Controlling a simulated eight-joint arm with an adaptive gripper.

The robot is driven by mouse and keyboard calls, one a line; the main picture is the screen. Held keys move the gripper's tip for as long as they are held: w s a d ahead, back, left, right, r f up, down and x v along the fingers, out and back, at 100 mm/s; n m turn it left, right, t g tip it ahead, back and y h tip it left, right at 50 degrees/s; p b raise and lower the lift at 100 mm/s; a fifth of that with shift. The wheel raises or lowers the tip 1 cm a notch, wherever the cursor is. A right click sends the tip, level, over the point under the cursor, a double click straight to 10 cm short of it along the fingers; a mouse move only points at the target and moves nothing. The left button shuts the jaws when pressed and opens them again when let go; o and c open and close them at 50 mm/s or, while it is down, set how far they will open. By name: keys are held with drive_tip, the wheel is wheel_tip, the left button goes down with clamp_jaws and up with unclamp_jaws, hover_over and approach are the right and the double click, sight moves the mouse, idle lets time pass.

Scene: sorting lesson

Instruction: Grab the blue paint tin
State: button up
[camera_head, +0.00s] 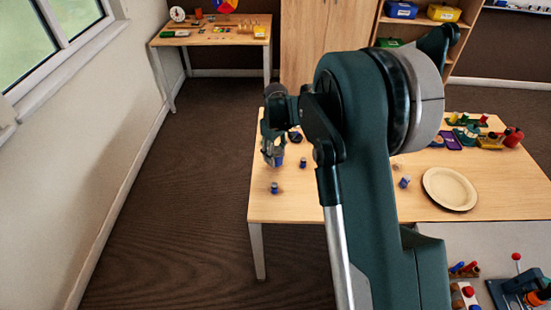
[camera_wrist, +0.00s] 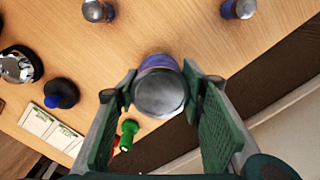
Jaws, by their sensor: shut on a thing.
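A blue paint tin (camera_wrist: 158,92) with a silver lid is between the fingers of my gripper (camera_wrist: 160,84) in the wrist view. The fingers touch it from both sides, and the lid hides most of its blue body. In the head view my gripper (camera_head: 272,150) is over the left end of the wooden table, with the blue tin (camera_head: 279,161) at its fingers. I cannot tell whether the tin is clear of the tabletop.
Small blue tins stand nearby on the table (camera_head: 262,208): one in front (camera_head: 274,188), one to the right (camera_head: 303,163). A round plate (camera_head: 450,188) lies farther right. A green peg (camera_wrist: 128,135) and a black-and-blue object (camera_wrist: 61,93) are near my left finger.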

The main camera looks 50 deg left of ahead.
sight(276, 151)
wheel_tip(276, 151, up, 8)
drive_tip(key=shift+f+p, duration=0.2)
drive_tip(key=shift+p, duration=0.35)
idle(0.3)
